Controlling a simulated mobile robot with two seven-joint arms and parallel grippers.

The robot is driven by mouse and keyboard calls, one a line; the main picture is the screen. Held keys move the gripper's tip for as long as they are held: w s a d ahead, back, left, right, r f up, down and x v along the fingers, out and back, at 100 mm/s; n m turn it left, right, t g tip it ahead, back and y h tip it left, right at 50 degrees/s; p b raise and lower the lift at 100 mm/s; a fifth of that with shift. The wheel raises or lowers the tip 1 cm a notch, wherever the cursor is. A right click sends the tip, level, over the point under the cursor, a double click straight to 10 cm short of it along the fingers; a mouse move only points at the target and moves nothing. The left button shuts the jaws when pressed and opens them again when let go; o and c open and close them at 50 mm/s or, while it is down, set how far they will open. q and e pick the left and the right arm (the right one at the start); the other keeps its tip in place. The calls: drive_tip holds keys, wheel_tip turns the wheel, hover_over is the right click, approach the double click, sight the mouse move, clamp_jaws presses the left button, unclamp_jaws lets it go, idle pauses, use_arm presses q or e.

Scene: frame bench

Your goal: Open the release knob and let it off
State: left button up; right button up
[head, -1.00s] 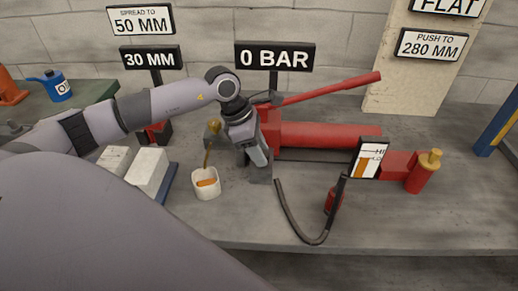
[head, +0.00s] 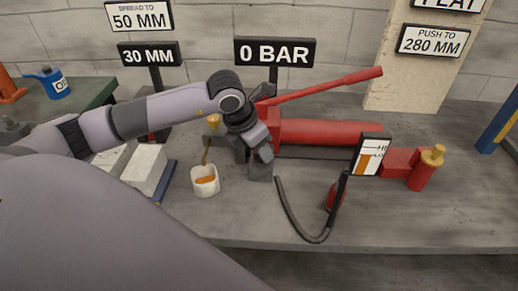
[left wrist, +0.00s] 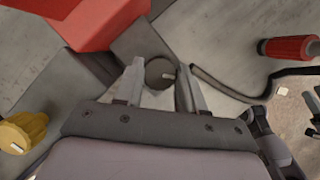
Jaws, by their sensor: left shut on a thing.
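The red hydraulic pump (head: 330,133) lies on the grey bench with its long red handle (head: 325,87) raised. My left gripper (head: 259,163) is at the pump's left end, pointing down. The knob is hidden behind the gripper in the head view. A sign above the pump reads 0 BAR (head: 274,52). My right gripper is out of view.
A black hose (head: 291,222) curves along the front. A HI/LO gauge (head: 370,156) and a brass-topped red cylinder (head: 426,168) stand right. White blocks (head: 147,169) lie left.

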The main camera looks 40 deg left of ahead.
use_arm(q)
drive_tip(key=n+y+b, duration=0.1)
drive_tip(key=n, duration=0.2)
drive_tip(key=shift+d+n, duration=0.15)
drive_tip(key=shift+n, duration=0.15)
drive_tip(key=shift+n+y+b, duration=0.8)
drive_tip(key=shift+n+y, duration=0.1)
drive_tip(key=shift+n, duration=1.1)
drive_tip(key=shift+r, duration=0.1)
drive_tip(key=o, duration=1.1)
drive_tip(key=shift+c, duration=0.2)
drive_tip(key=v, duration=0.7)
